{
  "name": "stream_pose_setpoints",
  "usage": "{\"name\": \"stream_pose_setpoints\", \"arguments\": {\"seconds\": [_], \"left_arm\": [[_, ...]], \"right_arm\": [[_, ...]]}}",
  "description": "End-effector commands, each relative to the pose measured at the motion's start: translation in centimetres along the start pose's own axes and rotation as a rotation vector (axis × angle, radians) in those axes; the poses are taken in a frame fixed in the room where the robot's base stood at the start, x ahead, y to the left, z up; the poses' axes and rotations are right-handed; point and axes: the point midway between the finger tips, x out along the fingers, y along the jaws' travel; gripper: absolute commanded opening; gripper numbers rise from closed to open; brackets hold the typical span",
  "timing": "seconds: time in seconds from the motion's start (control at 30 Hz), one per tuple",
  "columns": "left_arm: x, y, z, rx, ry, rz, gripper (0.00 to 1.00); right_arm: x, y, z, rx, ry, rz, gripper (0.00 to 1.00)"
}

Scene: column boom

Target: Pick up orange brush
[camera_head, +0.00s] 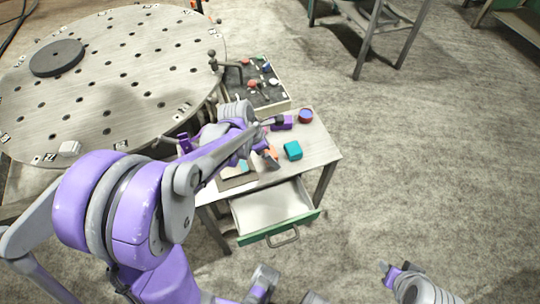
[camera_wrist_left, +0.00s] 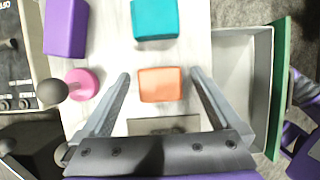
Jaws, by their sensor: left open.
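An orange block-like piece, the only orange thing near my gripper, lies on the small table; I take it as the orange brush (camera_wrist_left: 162,86), though no bristles show. In the head view the orange brush (camera_head: 271,152) is partly covered by my left arm. My left gripper (camera_wrist_left: 160,73) is open above the table, with one finger on each side of the orange piece. Gaps show between it and both fingers, and nothing is held. My right gripper (camera_head: 393,271) is low at the bottom right, away from the table; its jaws are too small to read.
A teal block (camera_head: 292,150), a purple block (camera_wrist_left: 66,27), a pink piece (camera_wrist_left: 82,83) and a red-blue round item (camera_head: 305,116) are on the table (camera_head: 322,152). The green-fronted drawer (camera_head: 270,208) stands open and empty. A round perforated table (camera_head: 130,80) is at left.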

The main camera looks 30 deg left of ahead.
Motion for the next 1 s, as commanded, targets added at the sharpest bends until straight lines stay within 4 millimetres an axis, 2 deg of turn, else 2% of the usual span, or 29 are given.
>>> {"name": "stream_pose_setpoints", "arguments": {"seconds": [0.13, 0.63, 0.87, 1.0], "left_arm": [[-0.1, 0.0, 0.0, 0.000, 0.000, 0.000, 0.96], [-0.1, 0.0, 0.0, 0.000, 0.000, 0.000, 0.07], [-0.2, 0.0, 0.1, 0.000, 0.000, 0.000, 0.06], [-1.6, 0.0, 0.6, 0.000, -0.001, 0.000, 0.06]], "right_arm": [[0.0, 0.0, 0.0, 0.000, 0.000, 0.000, 0.45], [0.0, 0.0, 0.0, 0.000, 0.000, 0.000, 0.45], [-0.1, 0.0, 0.0, 0.000, 0.000, 0.000, 0.45], [-0.3, 0.0, -0.2, 0.000, 0.001, 0.000, 0.45]]}}
